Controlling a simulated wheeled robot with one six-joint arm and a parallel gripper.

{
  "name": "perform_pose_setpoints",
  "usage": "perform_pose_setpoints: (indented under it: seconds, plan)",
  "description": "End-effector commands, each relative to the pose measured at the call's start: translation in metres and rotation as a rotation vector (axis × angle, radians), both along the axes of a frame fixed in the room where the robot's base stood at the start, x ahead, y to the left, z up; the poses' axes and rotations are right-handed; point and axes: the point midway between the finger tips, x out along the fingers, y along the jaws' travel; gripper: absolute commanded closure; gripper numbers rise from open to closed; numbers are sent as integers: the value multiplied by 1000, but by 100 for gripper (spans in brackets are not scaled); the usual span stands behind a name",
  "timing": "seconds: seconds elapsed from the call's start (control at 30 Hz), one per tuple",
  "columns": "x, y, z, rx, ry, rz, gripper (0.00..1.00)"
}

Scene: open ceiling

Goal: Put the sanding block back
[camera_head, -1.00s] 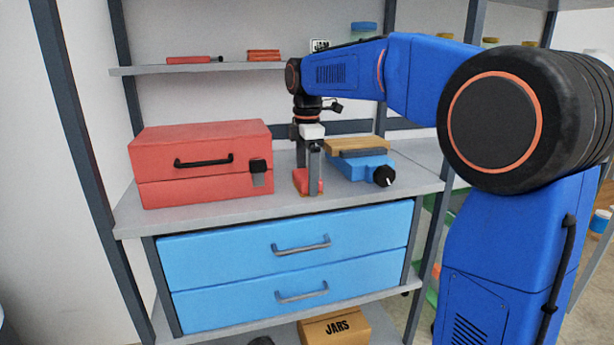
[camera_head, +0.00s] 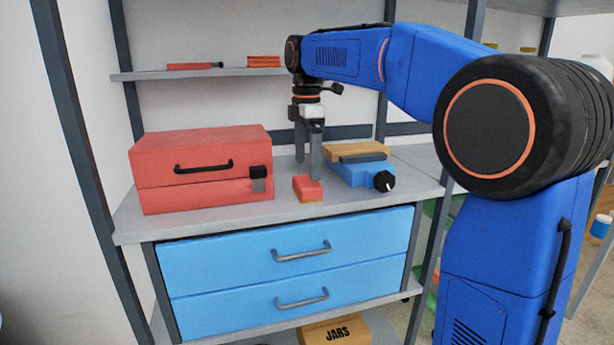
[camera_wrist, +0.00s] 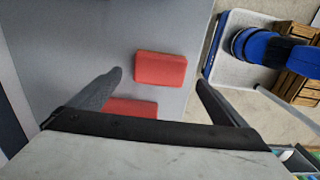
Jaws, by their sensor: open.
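The sanding block, a small red block with a tan lower edge (camera_head: 308,190), lies flat on the grey shelf top (camera_head: 225,216), between the red toolbox and the blue vise. My gripper (camera_head: 307,168) points down just behind and above it, with its fingers apart and nothing held. In the wrist view a red block (camera_wrist: 160,67) lies ahead, between the lines of my open fingertips (camera_wrist: 160,78). A second red shape (camera_wrist: 130,107) shows nearer, partly hidden by the gripper body; I cannot tell what it is.
The red toolbox (camera_head: 203,160) stands to the left, and the blue vise (camera_head: 358,173) with a wooden top stands close on the right. Blue drawers (camera_head: 287,245) are below. A narrow upper shelf (camera_head: 200,74) holds small red items. The shelf front is clear.

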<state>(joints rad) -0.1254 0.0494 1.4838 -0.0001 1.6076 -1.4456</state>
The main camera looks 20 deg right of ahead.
Motion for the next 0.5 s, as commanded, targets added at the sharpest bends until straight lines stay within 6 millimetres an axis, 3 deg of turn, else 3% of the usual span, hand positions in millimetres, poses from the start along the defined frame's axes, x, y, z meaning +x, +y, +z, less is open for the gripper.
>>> perform_pose_setpoints:
  seconds: [0.23,0.5]
  plan:
    - [1,0,41,0,-1,0,3]
    - [0,0,58,0,1,0,3]
